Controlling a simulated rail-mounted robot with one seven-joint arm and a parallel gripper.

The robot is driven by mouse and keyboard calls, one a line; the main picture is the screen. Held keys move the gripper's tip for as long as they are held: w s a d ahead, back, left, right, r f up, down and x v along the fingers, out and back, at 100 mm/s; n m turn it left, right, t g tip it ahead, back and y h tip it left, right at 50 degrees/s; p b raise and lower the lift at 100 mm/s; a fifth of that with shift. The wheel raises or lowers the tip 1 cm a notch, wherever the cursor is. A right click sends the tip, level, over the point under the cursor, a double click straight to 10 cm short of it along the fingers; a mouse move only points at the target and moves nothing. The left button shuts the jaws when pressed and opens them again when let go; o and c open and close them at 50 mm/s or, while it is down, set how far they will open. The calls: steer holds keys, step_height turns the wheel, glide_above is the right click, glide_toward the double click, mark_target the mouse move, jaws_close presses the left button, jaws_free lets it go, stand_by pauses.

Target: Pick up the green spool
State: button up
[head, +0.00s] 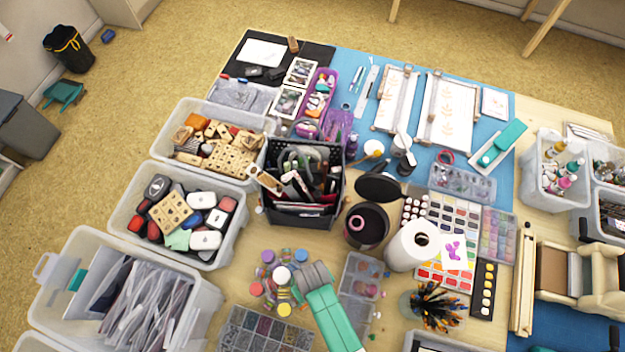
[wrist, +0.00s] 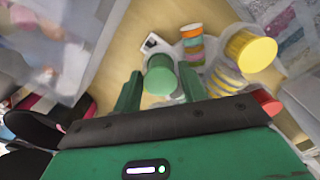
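The green spool (wrist: 161,76) shows in the wrist view with its round end toward the camera. It lies between the two green fingers of my gripper (wrist: 163,82), near their tips. The fingers are apart, one on each side of the spool, and I see no clear grip on it. Whether either finger touches it is hard to tell. In the head view, my arm reaches in from the lower edge to the cluster of coloured spools (head: 282,275). My fingers are hidden there, and I cannot single out the green spool with certainty.
A yellow spool (wrist: 250,50) stands close on the right, with a stack of coloured discs (wrist: 192,45) beside the green one. A red-topped spool (wrist: 265,102) is nearer my gripper. A divided bead box (head: 265,332) and a black basket (head: 303,214) flank the cluster.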

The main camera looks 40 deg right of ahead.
steer(key=c, duration=0.6)
steer(key=shift+r, duration=0.3)
steer(key=r, duration=0.3)
steer(key=shift+s+a, duration=0.15)
steer(key=shift+s, duration=0.1)
steer(key=s+a, duration=0.3)
steer(key=s, duration=0.1)
steer(key=s+a+r, duration=0.1)
steer(key=s+a, duration=0.2)
steer(key=s, duration=0.1)
steer(key=s+a, duration=0.3)
steer(key=a, duration=0.1)
steer(key=shift+s+r, duration=0.2)
steer(key=shift+s, duration=0.2)
